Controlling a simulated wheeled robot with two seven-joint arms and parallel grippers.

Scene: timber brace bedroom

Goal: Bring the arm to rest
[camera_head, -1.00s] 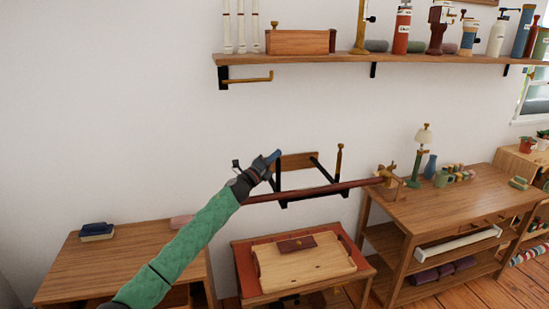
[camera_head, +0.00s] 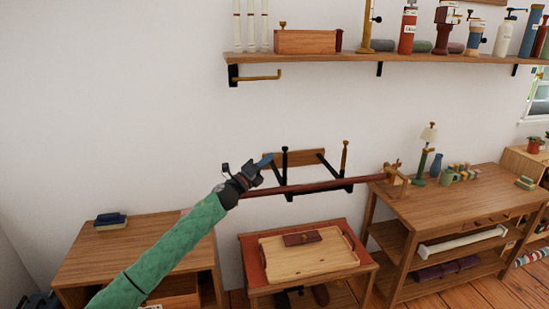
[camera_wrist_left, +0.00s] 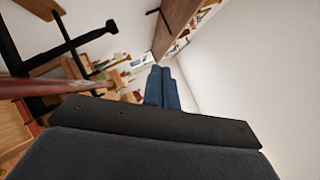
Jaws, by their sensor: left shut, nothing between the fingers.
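My left arm, in a green sleeve, reaches in from the lower left in the head view. Its left gripper (camera_head: 264,160) is up in front of the white wall, by the left end of a wall rack (camera_head: 296,158). In the left wrist view the two blue fingers (camera_wrist_left: 162,88) lie together, with nothing between them. A long dark red rod (camera_head: 320,186) runs from beside my wrist to a wooden holder on the right table. The rod also shows at the left of the wrist view (camera_wrist_left: 50,87). I cannot tell whether my wrist touches it. My right gripper is out of view.
A shelf (camera_head: 330,58) with bottles and a wooden box runs above. Below stand a left table (camera_head: 130,245), a low stand with a wooden tray (camera_head: 310,258), and a right table (camera_head: 450,198) with a lamp (camera_head: 426,150). Bare wall lies left of the gripper.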

